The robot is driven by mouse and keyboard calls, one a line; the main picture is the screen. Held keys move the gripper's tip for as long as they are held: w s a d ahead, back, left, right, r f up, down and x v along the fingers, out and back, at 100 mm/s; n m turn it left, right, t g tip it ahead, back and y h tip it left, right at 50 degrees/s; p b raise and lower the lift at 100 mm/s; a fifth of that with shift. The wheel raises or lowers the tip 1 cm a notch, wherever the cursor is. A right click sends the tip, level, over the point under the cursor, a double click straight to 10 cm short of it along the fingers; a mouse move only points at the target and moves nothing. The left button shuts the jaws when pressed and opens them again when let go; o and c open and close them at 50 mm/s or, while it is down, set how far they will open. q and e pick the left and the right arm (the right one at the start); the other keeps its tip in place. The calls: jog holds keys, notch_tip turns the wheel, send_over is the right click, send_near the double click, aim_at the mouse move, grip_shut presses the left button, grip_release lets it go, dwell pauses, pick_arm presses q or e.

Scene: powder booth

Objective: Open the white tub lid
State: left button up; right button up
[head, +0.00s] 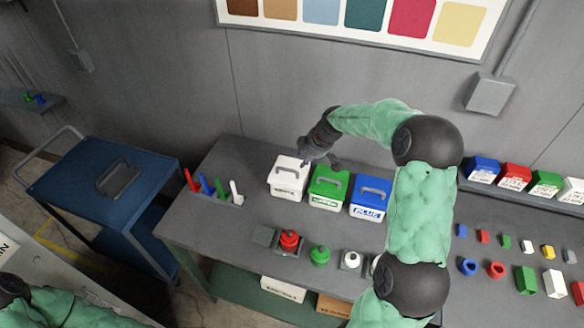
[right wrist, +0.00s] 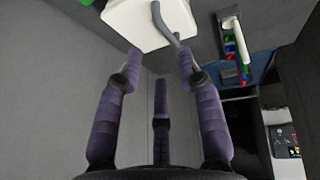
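The white tub (head: 287,183) stands on the bench, leftmost of three lidded tubs. A grey handle (head: 289,163) arches over its lid, which looks shut. In the right wrist view the white tub (right wrist: 138,22) is at the top edge, partly cut off, with its grey handle (right wrist: 163,25). My right gripper (head: 318,159) is just behind and right of the white tub's top, close to the handle. In the right wrist view its fingers (right wrist: 160,62) are spread, with nothing between them. I cannot tell whether a finger touches the handle. My left arm shows at the lower left, its gripper out of frame.
The green tub (head: 328,187) and blue tub (head: 370,197) stand to the right. Coloured sticks (head: 214,187) stand at left, and red (head: 289,240) and green (head: 320,255) knobbed pieces in front. A blue cart (head: 85,190) is at left. The wall is close behind.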

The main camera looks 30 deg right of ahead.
aim_at(297, 173)
jog(key=x, duration=1)
jog(key=shift+p, duration=0.3)
jog(key=shift+s+a, duration=0.1)
grip_shut()
